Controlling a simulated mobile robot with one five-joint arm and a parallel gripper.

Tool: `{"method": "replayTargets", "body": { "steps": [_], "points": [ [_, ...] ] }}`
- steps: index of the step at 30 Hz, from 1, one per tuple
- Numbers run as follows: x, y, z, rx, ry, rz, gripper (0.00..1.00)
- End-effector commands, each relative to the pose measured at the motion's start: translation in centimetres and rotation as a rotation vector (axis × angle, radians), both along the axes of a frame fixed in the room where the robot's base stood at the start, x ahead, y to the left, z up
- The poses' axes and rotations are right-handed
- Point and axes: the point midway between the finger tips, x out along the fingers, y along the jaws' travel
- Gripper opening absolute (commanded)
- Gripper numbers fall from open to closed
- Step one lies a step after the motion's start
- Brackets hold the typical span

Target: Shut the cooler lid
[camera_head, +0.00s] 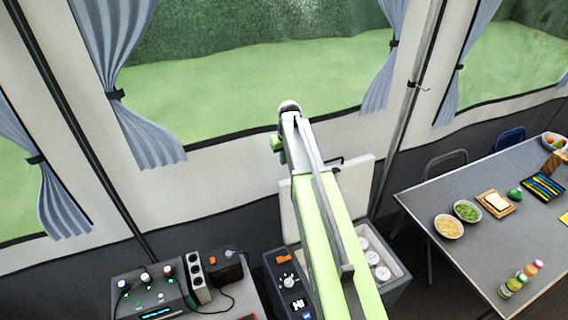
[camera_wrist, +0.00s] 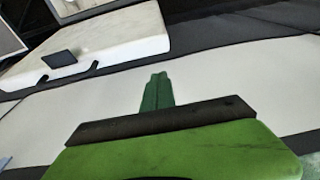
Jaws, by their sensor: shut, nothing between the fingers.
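The cooler (camera_head: 398,287) stands behind my arm, with several white round-topped items inside. Its white lid (camera_head: 358,172) is raised and stands upright at the back, partly hidden by my arm. The lid (camera_wrist: 120,38) also shows at the upper left of the wrist view, with a dark latch or handle on its edge. My gripper (camera_head: 277,144) is green and is up beyond the lid's top edge, on the left, apart from it. In the wrist view its fingers (camera_wrist: 158,92) are together with nothing between them.
A grey table (camera_head: 420,195) with bowls, a board and bottles stands at the right, with chairs behind it. A control box (camera_head: 155,290) and a power strip (camera_head: 197,275) lie at the lower left. The tent wall and a pole (camera_head: 405,110) are behind the cooler.

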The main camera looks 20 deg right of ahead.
Motion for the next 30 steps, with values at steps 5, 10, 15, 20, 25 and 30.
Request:
{"method": "replayTargets", "body": {
  "steps": [5, 10, 15, 20, 25, 30],
  "points": [
    [0.2, -0.5, -2.1, 0.0, 0.0, -0.007, 0.0],
    [0.7, -0.7, -5.3, 0.0, 0.001, -0.009, 0.0],
    [1.4, -0.8, -8.6, 0.0, 0.001, -0.01, 0.0],
    [1.7, -0.8, -9.9, 0.0, 0.001, -0.01, 0.0],
    [1.7, -0.8, -9.8, 0.0, 0.001, -0.011, 0.0],
    [1.6, -1.3, -9.7, 0.0, 0.0, -0.015, 0.0]
  ]
}}
